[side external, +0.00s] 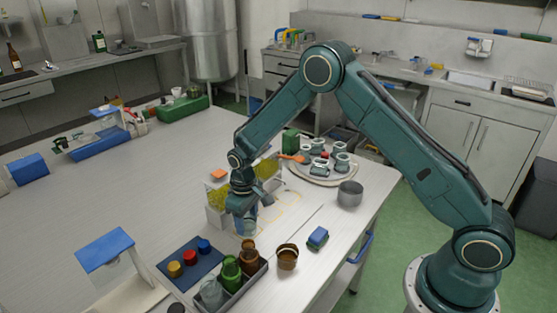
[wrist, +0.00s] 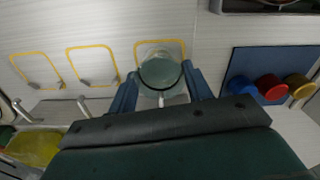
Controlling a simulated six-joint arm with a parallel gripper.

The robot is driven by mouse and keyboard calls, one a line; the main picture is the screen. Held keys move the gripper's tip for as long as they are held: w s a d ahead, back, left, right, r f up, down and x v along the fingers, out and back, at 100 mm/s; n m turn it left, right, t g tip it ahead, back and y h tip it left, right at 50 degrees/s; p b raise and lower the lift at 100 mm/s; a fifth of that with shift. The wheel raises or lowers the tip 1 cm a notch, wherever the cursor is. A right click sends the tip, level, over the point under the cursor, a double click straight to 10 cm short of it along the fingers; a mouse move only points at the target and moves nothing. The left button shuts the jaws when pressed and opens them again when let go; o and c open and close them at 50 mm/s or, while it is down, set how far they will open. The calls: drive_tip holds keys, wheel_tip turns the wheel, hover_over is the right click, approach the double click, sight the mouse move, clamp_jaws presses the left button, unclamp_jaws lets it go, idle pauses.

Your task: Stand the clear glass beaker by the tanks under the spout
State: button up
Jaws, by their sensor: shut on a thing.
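My gripper (side external: 244,204) points down beside the tanks, its fingers shut on the clear glass beaker (side external: 248,221). In the wrist view the beaker (wrist: 160,73) sits between the two blue fingers, its round mouth facing the camera. It overlaps the rightmost of three yellow outlines there; I cannot tell whether its base touches the table. The tanks (side external: 266,168) hold yellow-green liquid and stand behind my gripper, partly hidden by it. One tank (wrist: 32,149) shows at lower left in the wrist view. Small metal spouts (wrist: 83,105) reach toward the other outlines.
A blue mat (side external: 181,258) with coloured caps and a grey tray (side external: 247,284) of glassware lie in front. A brown cup (side external: 287,258) and blue block (side external: 318,237) stand near the table edge. A metal cup (side external: 350,194) and round tray (side external: 335,180) are to the right.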

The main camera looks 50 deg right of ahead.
sight(249, 222)
idle(0.3)
drive_tip(key=o, duration=1.2)
drive_tip(key=shift+s+r, duration=0.2)
drive_tip(key=shift+r, duration=1.05)
drive_tip(key=shift+s+r, duration=0.15)
drive_tip(key=shift+r, duration=1.05)
drive_tip(key=shift+s+r, duration=0.2)
drive_tip(key=shift+r, duration=1.05)
